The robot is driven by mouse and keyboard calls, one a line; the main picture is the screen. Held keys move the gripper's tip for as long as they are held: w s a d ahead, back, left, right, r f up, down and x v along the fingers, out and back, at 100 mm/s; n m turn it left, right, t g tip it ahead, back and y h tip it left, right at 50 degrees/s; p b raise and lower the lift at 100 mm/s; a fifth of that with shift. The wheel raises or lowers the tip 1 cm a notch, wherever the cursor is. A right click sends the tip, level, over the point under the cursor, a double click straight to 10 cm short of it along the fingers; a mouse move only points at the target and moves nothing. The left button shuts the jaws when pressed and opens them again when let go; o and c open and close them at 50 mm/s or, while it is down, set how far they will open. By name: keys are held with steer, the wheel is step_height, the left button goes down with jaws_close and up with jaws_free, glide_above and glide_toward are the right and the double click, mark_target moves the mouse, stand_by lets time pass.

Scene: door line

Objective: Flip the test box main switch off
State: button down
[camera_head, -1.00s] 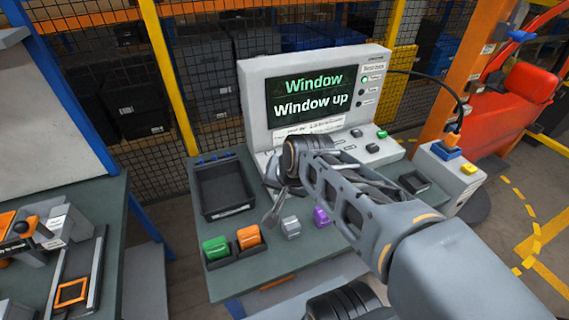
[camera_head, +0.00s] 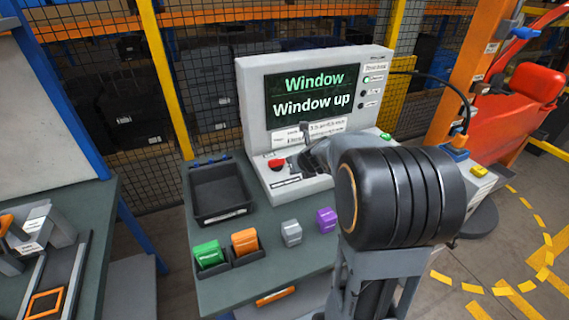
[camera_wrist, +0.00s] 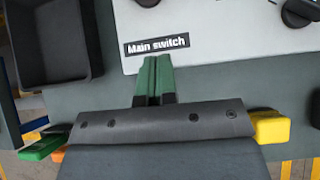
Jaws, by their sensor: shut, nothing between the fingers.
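The test box (camera_head: 252,110) stands on the bench, its screen lit with "Window" and "Window up". A red part (camera_head: 276,163) shows at the left of its sloped front panel. In the wrist view, the "Main switch" label (camera_wrist: 157,45) lies on the box's front panel, and a dark part, likely the main switch (camera_wrist: 148,2), sits above it, cut off by the top edge. I cannot tell its position. My gripper (camera_wrist: 154,62) is shut and empty, its green fingertips just below the label. In the head view, my arm hides much of the panel.
A black tray (camera_head: 194,192) is left of the box. Green (camera_head: 208,254), orange (camera_head: 245,240), grey (camera_head: 291,232) and purple (camera_head: 326,219) blocks are along the bench front. Another dark knob (camera_wrist: 299,12) is to the right on the panel. A yellow button (camera_head: 479,171) is at the right.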

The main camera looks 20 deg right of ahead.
mark_target(282, 163)
steer(key=b+x, duration=0.3)
steer(key=x, duration=0.7)
steer(key=shift+w+f, duration=0.1)
steer(key=shift+f, duration=0.15)
steer(key=shift+w+r+p, duration=0.2)
steer(key=shift+w+p, duration=0.15)
steer(key=shift+w, duration=0.2)
steer(key=shift+w+r+p, duration=0.2)
steer(key=shift+w+p, duration=0.15)
steer(key=shift+w, duration=0.2)
steer(key=shift+w+f, duration=0.1)
steer(key=shift+w, duration=0.7)
steer(key=shift+d+n, duration=0.15)
steer(key=shift+n, duration=0.25)
